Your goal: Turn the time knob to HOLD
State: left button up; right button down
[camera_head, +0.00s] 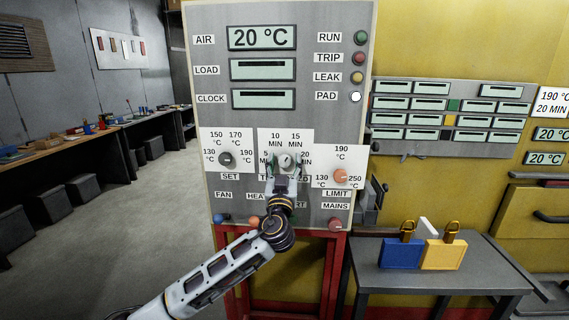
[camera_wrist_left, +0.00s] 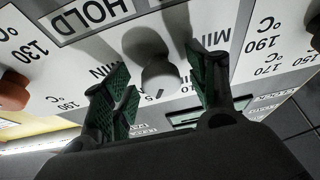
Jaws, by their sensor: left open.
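The time knob (camera_head: 286,161) is a grey round knob low in the middle of the oven's panel, on a white dial plate marked in minutes. My left gripper (camera_head: 285,164) is at this knob, its green-padded fingers spread on either side. In the left wrist view the time knob (camera_wrist_left: 157,72) shows between the open fingers, with small visible gaps. The HOLD label (camera_wrist_left: 92,17) shows beyond it at the upper left; in the head view my gripper hides most of that label. My right gripper is not in view.
The dark SET knob (camera_head: 226,158) is left of the time dial, and the orange LIMIT knob (camera_head: 340,176) is right. Coloured buttons line the panel's lower edge. A grey side table (camera_head: 440,278) holds a blue and a yellow padlock-like block (camera_head: 444,254).

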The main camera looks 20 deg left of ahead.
pick_arm(q)
jog(key=c, duration=1)
jog(key=shift+c, duration=0.2)
jog(key=shift+b, duration=0.3)
